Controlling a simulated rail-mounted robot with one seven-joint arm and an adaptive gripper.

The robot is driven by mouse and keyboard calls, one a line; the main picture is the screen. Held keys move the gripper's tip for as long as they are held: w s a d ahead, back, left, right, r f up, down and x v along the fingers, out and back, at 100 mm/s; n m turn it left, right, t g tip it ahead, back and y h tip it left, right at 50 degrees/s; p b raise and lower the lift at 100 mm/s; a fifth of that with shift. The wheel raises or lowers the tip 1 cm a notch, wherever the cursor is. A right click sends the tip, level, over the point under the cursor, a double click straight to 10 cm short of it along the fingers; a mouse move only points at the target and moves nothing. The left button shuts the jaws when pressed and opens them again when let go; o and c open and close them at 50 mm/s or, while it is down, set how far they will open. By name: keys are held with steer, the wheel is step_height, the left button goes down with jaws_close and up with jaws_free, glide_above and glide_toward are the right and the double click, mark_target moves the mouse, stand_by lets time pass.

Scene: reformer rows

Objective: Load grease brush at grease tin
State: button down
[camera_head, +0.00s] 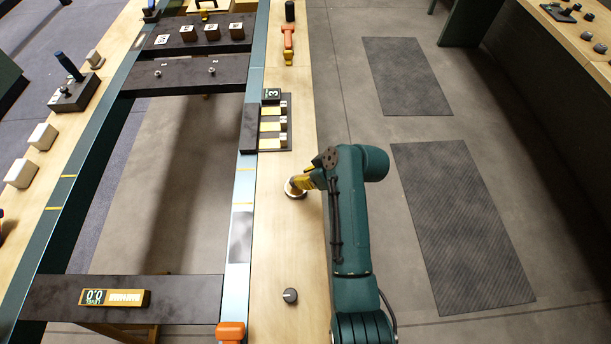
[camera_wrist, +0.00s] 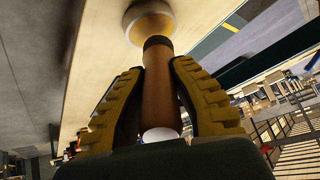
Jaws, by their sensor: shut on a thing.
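The grease brush (camera_wrist: 158,95) has a brown handle, a dark collar and a pale rounded butt. It stands lengthwise between the yellow fingers of my gripper (camera_wrist: 158,78), which is shut on the handle. The grease tin (camera_wrist: 135,28) is round with a pale rim, at the top of the wrist view. The brush's far end meets the tin's opening; I cannot tell how deep the bristles are. In the head view my gripper (camera_head: 308,181) is right above the tin (camera_head: 291,191) on the wooden strip, hiding most of the brush.
A black rack marked 3 with yellow pieces (camera_head: 271,125) lies just beyond the tin. A dark knob (camera_head: 290,296) stands nearer on the wooden strip (camera_head: 285,245). An orange-and-yellow tool (camera_head: 288,40) lies farther up. The green frame rail (camera_head: 240,210) runs along the left.

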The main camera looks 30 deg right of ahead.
mark_target(306, 174)
steer(key=shift+f+b, duration=0.3)
steer(key=shift+f, duration=0.55)
stand_by(1.2)
step_height(306, 174, up, 7)
steer(key=p, duration=0.6)
steer(key=shift+r, duration=0.2)
stand_by(0.7)
